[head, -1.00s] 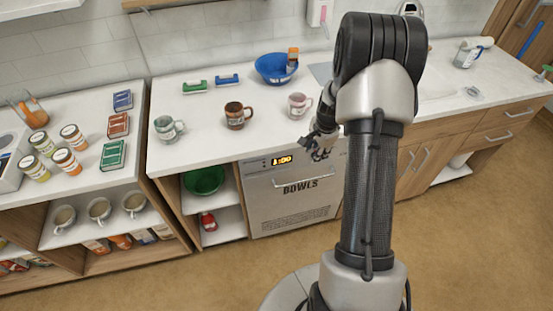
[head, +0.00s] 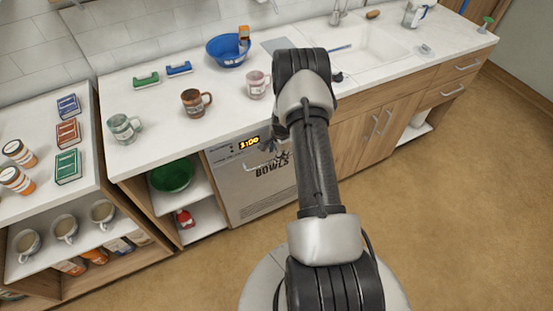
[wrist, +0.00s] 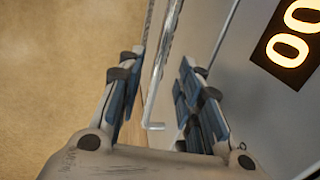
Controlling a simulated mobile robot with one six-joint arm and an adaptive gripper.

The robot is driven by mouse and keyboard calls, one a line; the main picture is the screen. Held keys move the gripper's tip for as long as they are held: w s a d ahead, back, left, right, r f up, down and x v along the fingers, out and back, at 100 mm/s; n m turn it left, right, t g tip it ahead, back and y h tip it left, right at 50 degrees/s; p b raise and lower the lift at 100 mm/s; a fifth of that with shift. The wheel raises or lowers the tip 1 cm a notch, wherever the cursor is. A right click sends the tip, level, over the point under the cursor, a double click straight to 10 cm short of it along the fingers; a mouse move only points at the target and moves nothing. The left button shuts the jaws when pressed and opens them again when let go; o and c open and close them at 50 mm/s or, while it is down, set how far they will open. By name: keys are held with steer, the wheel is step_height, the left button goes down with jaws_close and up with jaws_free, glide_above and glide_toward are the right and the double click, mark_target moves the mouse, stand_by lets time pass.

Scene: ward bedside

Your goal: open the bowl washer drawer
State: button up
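The bowl washer drawer (head: 262,192) has a silver front marked BOWLS and a lit display (head: 249,142). It looks shut, flush under the counter. Its bar handle (wrist: 156,80) runs between the two fingers of my gripper (wrist: 163,62) in the wrist view. The fingers are spread apart, one on each side of the bar, with gaps showing, so the gripper is open around the handle. In the head view my gripper (head: 272,149) is at the upper drawer front, and my arm hides the drawer's right part and some of the handle.
The counter above holds a green-grey mug (head: 123,127), a brown mug (head: 194,103), a pink mug (head: 256,86) and a blue basin (head: 227,50). Open shelves with a green bowl (head: 172,176) are left of the drawer. The floor (head: 440,230) in front is clear.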

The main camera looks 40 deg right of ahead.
steer(key=shift+w+d+f+b, duration=0.1)
steer(key=shift+w+f+b, duration=0.1)
steer(key=shift+f, duration=0.75)
steer(key=shift+w+f+b, duration=0.15)
steer(key=shift+f+b, duration=0.05)
steer(key=shift+f, duration=0.75)
steer(key=shift+c, duration=0.4)
jaws_close()
